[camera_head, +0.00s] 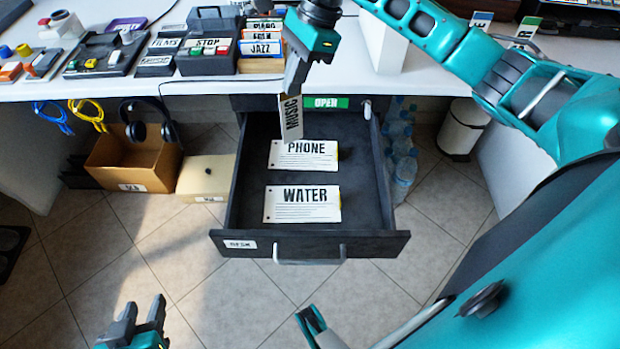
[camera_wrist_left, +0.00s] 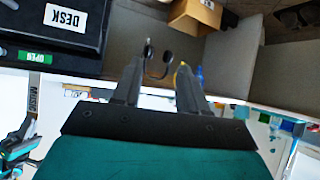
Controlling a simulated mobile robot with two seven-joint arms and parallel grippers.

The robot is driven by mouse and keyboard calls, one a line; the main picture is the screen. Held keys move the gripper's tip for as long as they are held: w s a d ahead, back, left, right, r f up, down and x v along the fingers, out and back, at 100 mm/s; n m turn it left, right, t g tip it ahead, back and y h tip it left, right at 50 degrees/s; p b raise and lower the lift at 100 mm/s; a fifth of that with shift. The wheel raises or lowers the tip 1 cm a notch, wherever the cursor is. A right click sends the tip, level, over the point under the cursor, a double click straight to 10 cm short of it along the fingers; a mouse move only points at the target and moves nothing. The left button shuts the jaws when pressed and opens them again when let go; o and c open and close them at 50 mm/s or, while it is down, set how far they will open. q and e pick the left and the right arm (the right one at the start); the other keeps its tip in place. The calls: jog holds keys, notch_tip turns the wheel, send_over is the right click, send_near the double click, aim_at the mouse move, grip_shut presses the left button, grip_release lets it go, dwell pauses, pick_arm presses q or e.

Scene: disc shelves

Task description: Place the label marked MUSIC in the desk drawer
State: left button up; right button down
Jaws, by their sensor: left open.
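The white label marked MUSIC (camera_head: 291,117) hangs on edge at the back left of the open desk drawer (camera_head: 365,205). My right gripper (camera_head: 294,88) points down and is shut on its top end. I cannot tell whether the label's lower end touches the drawer floor. The label also shows at the left edge of the left wrist view (camera_wrist_left: 32,98). My left gripper (camera_head: 140,312) is open and empty, low at the left, in front of the drawer and apart from it. Its two spread fingers show in the left wrist view (camera_wrist_left: 158,80).
Labels marked PHONE (camera_head: 303,155) and WATER (camera_head: 301,204) lie flat in the drawer; its right side is bare. A green OPEN sign (camera_head: 326,102) is at its back. A cardboard box (camera_head: 130,160) stands left and bottles (camera_head: 399,150) right. A desktop (camera_head: 200,88) overhangs the back.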

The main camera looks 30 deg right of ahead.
pick_arm(q)
jog(key=shift+h, duration=0.4)
jog(key=f+b, duration=0.1)
jog(key=b, duration=0.1)
jog(key=d+f+b, duration=0.1)
jog(key=f+b, duration=0.1)
jog(key=b, duration=0.1)
jog(key=w+f+b, duration=0.1)
jog(key=f+b, duration=0.1)
jog(key=shift+d, duration=0.35)
pick_arm(e)
notch_tip(320, 180, down, 19)
jog(key=w+d+m+t, duration=0.2)
jog(key=m, duration=0.3)
jog(key=shift+d+m+h, duration=0.15)
jog(key=shift+m+h, duration=0.15)
jog(key=shift+h, duration=0.1)
jog(key=c, duration=1.8)
grip_release()
jog(key=shift+w, duration=0.1)
jog(key=shift+c, duration=0.2)
pick_arm(q)
jog(key=shift+f, duration=0.1)
pick_arm(e)
jog(key=o, duration=0.4)
jog(key=shift+r, duration=0.1)
jog(key=shift+o, duration=0.2)
